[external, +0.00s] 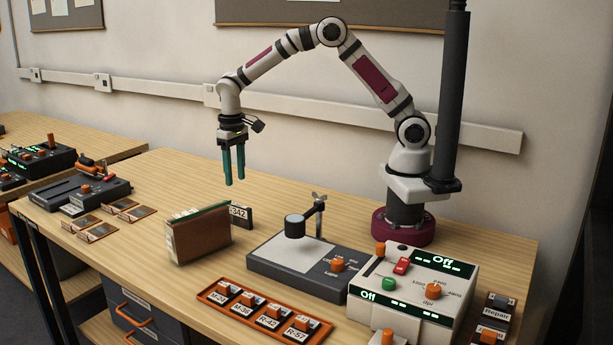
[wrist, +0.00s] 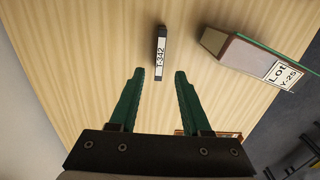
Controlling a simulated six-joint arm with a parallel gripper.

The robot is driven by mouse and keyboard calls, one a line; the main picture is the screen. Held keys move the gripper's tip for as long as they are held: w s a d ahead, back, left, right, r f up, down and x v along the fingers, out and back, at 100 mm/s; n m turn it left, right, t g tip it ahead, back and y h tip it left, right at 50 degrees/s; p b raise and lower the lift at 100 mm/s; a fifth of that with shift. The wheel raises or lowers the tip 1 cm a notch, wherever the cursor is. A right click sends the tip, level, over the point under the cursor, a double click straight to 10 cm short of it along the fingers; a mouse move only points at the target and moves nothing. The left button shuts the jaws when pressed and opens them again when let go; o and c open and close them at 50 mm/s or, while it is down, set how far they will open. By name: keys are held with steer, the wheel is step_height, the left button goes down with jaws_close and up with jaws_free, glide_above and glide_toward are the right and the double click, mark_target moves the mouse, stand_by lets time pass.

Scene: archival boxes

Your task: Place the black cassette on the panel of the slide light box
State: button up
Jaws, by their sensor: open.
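The black cassette (external: 242,217) stands upright on the table behind the brown box, which partly hides it in the external view. Its white label reads T-342 in the wrist view (wrist: 159,52). My gripper (external: 235,182) is open and empty, pointing down above the table, higher than the cassette. In the wrist view its green fingertips (wrist: 159,73) are apart, and the cassette lies just beyond the gap between them. The slide light box, a dark grey base (external: 270,272) with a pale panel (external: 298,257), stands right of the cassette; a round black head on a post overhangs the panel.
The brown box (external: 199,237), labelled Lot Y-25 in the wrist view (wrist: 250,59), stands close beside the cassette. A pale control console (external: 411,292) stands right of the light box. Bare table lies behind the cassette.

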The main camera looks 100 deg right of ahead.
steer(key=s+a+r+n, duration=0.1)
steer(key=s+a+r, duration=0.2)
steer(key=s+a, duration=0.2)
steer(key=s+a+r+y, duration=0.1)
steer(key=s+a+r, duration=0.3)
steer(key=s, duration=0.5)
steer(key=s+a+r+n, duration=0.1)
steer(key=s+a+r, duration=0.2)
steer(key=s+a, duration=0.3)
steer(key=shift+s+r+n, duration=0.3)
steer(key=shift+s, duration=0.5)
steer(key=shift+o, duration=0.5)
steer(key=s+a+f, duration=0.1)
steer(key=s+a, duration=0.1)
steer(key=s, duration=0.6)
steer(key=shift+a+f+n+y, duration=0.3)
steer(key=shift+n+y, duration=0.1)
